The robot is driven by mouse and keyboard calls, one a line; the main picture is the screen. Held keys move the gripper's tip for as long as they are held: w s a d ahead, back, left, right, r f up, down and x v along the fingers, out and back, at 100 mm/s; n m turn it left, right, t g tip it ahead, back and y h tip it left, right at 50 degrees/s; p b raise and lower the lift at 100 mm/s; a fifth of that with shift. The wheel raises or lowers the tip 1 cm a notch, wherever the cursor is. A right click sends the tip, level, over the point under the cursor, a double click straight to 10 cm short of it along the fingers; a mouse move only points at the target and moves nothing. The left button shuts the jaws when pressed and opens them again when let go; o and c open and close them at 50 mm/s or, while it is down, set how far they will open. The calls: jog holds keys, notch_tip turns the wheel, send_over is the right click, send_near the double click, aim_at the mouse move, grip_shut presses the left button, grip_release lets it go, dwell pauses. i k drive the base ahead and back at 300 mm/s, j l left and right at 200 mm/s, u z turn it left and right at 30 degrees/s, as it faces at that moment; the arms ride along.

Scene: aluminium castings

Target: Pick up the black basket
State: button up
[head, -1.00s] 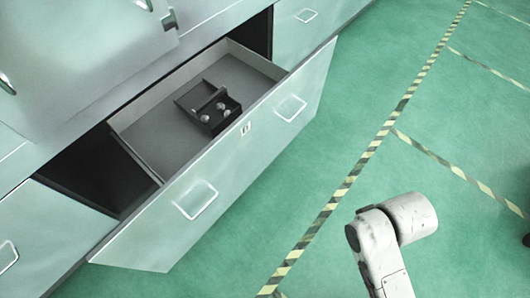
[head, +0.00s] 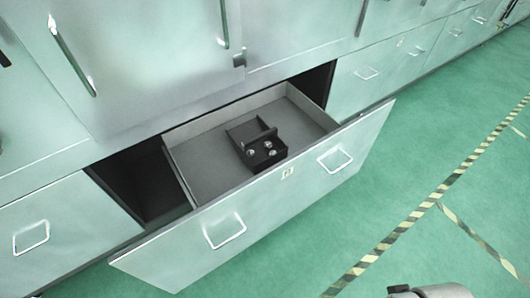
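The black basket (head: 268,157) sits inside an open drawer (head: 210,163), near the middle of its grey floor. It is a small dark box with a raised part across it, and several small shiny round pieces show in its front part. A piece of my arm shows at the bottom right edge of the head view, low over the floor and well apart from the drawer. My gripper is out of the frame.
The drawer's tall pale front (head: 280,205) with two handles stands between the basket and the open floor. Closed cabinets (head: 150,60) rise behind it. A dark gap (head: 143,188) lies left of the drawer box. Green floor (head: 400,190) with striped tape is clear at right.

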aim_at(253, 135)
jog(key=i+j+z, duration=0.1)
jog(key=j, duration=0.2)
jog(key=i+j, duration=0.2)
jog(key=j, duration=0.15)
jog(key=i+j+z, duration=0.15)
jog(key=j, duration=0.2)
jog(key=i+j+z, duration=0.1)
jog(key=j, duration=0.25)
jog(key=i+j, duration=0.2)
jog(key=j, duration=0.15)
jog(key=i+j+z, duration=0.15)
jog(key=j, duration=0.2)
jog(key=i, duration=0.45)
